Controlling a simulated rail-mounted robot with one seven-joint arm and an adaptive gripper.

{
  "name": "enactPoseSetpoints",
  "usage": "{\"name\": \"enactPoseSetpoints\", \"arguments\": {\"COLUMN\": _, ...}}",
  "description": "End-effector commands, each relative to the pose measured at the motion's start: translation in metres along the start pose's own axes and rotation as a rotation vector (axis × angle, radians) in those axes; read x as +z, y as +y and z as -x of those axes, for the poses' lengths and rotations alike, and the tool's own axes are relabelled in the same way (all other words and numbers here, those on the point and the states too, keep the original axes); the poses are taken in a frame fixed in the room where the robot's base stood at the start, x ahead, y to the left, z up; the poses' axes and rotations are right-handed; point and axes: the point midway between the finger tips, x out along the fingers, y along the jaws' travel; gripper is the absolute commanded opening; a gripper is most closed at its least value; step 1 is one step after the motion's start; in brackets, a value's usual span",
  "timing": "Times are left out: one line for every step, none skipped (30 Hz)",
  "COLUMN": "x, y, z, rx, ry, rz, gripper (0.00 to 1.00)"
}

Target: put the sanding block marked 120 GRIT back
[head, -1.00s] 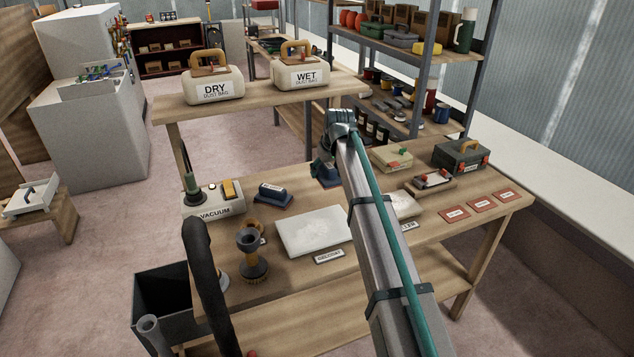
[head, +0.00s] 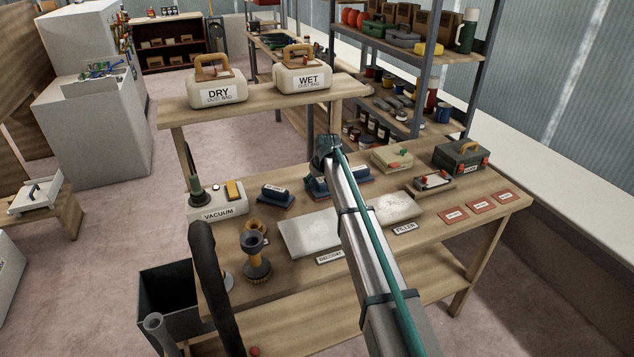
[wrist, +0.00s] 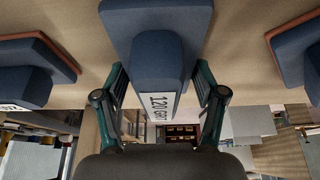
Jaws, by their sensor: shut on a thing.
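The sanding block marked 120 GRIT (wrist: 158,60) is blue with a white label, in the middle of the wrist view. My gripper (wrist: 160,80) has one finger on each side of it and is shut on it. In the head view my gripper (head: 325,165) is over the back of the workbench, with the block (head: 317,188) partly hidden below it. The block is at or just above the bench top; I cannot tell if it touches. Similar blue blocks stand on either side, one to the left (head: 275,195) and one to the right (head: 358,174).
A vacuum unit (head: 217,208) stands at the left of the workbench (head: 290,275). Pale sheets (head: 308,236) lie in front of the blocks. A toolbox (head: 460,157) and red cards (head: 480,205) are at the right. Dust bags stand on the raised shelf (head: 262,98) behind.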

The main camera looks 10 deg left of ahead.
Motion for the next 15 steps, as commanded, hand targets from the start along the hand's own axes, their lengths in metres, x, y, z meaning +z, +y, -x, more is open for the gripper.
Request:
{"name": "enactPoseSetpoints", "arguments": {"x": 0.0002, "y": 0.0001, "z": -0.0009, "rx": 0.0, "ry": 0.002, "rz": 0.0, "gripper": 0.37}}
{"name": "enactPoseSetpoints", "arguments": {"x": 0.0003, "y": 0.0001, "z": -0.0013, "rx": 0.0, "ry": 0.002, "rz": 0.0, "gripper": 0.37}}
{"name": "enactPoseSetpoints", "arguments": {"x": 0.0002, "y": 0.0001, "z": -0.0013, "rx": 0.0, "ry": 0.002, "rz": 0.0, "gripper": 0.37}}
{"name": "enactPoseSetpoints", "arguments": {"x": 0.0001, "y": 0.0001, "z": -0.0013, "rx": 0.0, "ry": 0.002, "rz": 0.0, "gripper": 0.37}}
{"name": "enactPoseSetpoints", "arguments": {"x": 0.0002, "y": 0.0001, "z": -0.0013, "rx": 0.0, "ry": 0.002, "rz": 0.0, "gripper": 0.37}}
{"name": "enactPoseSetpoints", "arguments": {"x": 0.0002, "y": 0.0001, "z": -0.0013, "rx": 0.0, "ry": 0.002, "rz": 0.0, "gripper": 0.37}}
{"name": "enactPoseSetpoints", "arguments": {"x": 0.0002, "y": 0.0001, "z": -0.0013, "rx": 0.0, "ry": 0.002, "rz": 0.0, "gripper": 0.37}}
{"name": "enactPoseSetpoints", "arguments": {"x": 0.0004, "y": 0.0001, "z": -0.0016, "rx": 0.0, "ry": 0.002, "rz": 0.0, "gripper": 0.37}}
{"name": "enactPoseSetpoints", "arguments": {"x": 0.0008, "y": 0.0001, "z": -0.0025, "rx": 0.0, "ry": 0.002, "rz": 0.0, "gripper": 0.37}}
{"name": "enactPoseSetpoints", "arguments": {"x": 0.0012, "y": 0.0001, "z": -0.0034, "rx": 0.0, "ry": 0.002, "rz": 0.0, "gripper": 0.37}}
{"name": "enactPoseSetpoints", "arguments": {"x": 0.0016, "y": 0.0001, "z": -0.0043, "rx": 0.0, "ry": 0.002, "rz": 0.0, "gripper": 0.37}}
{"name": "enactPoseSetpoints", "arguments": {"x": 0.0019, "y": 0.0, "z": -0.0048, "rx": 0.0, "ry": 0.001, "rz": 0.0, "gripper": 0.71}}
{"name": "enactPoseSetpoints", "arguments": {"x": 0.0016, "y": 0.0001, "z": -0.0043, "rx": 0.0, "ry": 0.001, "rz": 0.0, "gripper": 0.77}}
{"name": "enactPoseSetpoints", "arguments": {"x": 0.0016, "y": 0.0001, "z": -0.0042, "rx": 0.0, "ry": 0.001, "rz": 0.0, "gripper": 0.81}}
{"name": "enactPoseSetpoints", "arguments": {"x": 0.0016, "y": 0.0001, "z": -0.0042, "rx": 0.0, "ry": 0.001, "rz": 0.0, "gripper": 0.88}}
